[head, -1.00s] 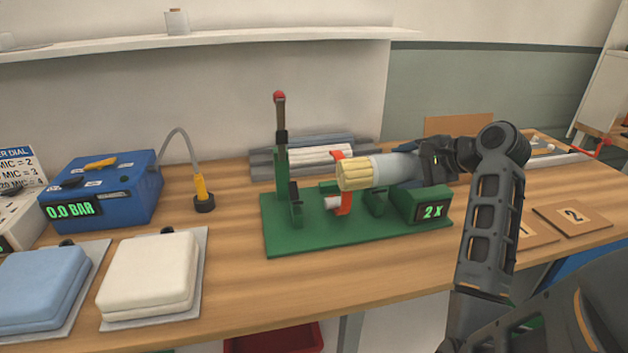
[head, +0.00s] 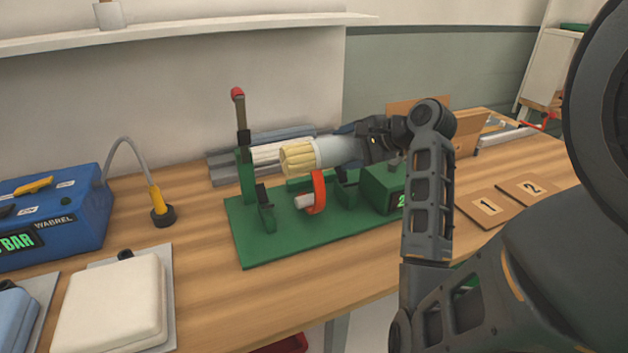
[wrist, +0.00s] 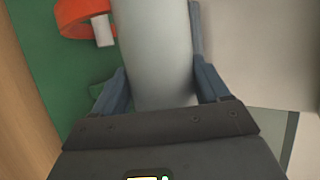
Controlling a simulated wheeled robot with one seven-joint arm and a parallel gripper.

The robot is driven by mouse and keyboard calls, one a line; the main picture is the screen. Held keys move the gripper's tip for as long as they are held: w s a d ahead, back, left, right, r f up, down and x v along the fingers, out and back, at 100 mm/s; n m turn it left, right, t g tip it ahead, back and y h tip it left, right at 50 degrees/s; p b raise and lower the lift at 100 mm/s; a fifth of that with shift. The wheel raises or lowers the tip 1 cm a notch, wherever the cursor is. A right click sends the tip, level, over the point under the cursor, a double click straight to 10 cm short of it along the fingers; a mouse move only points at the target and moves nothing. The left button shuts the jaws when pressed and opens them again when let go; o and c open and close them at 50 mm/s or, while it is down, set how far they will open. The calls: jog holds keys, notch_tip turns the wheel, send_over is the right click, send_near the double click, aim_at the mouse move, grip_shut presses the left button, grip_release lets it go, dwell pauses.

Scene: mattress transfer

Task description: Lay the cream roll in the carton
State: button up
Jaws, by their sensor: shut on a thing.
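The cream roll (head: 298,158) has a ridged cream end sticking out of a pale grey-blue sleeve (head: 338,152). My gripper (head: 372,142) is shut on the sleeved part and holds the roll roughly level above the green press. In the wrist view the pale sleeve (wrist: 155,45) lies between the two blue fingers of my gripper (wrist: 160,82). The carton (head: 468,135) appears as brown cardboard at the back right of the bench, partly hidden behind my arm. Its inside cannot be seen.
The green press (head: 270,246) with a red-topped lever (head: 238,95) and orange ring (head: 319,192) stands below the roll. Grey rolls (head: 225,165) lie behind it. Plates marked 1 (head: 486,205) and 2 (head: 532,187) lie right. A cream pad (head: 110,305) and blue pump (head: 60,215) are left.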

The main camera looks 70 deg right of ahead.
aim_at(317, 165)
jog(key=w+f, duration=0.1)
jog(key=w, duration=0.1)
jog(key=w+a+f, duration=0.1)
jog(key=w+f, duration=0.1)
jog(key=w+a+f, duration=0.1)
jog(key=w, duration=0.2)
jog(key=shift+f, duration=0.25)
notch_tip(317, 165, down, 2)
jog(key=shift+s+a+f, duration=0.1)
jog(key=shift+f+p, duration=0.2)
jog(key=shift+p, duration=0.6)
jog(key=shift+f, duration=0.4)
jog(key=o, duration=1.3)
jog(key=shift+f+b, duration=0.2)
jog(key=shift+b, duration=0.1)
jog(key=shift+f+b, duration=0.2)
jog(key=shift+b, duration=0.2)
jog(key=v, duration=0.8)
jog(key=shift+r, duration=0.2)
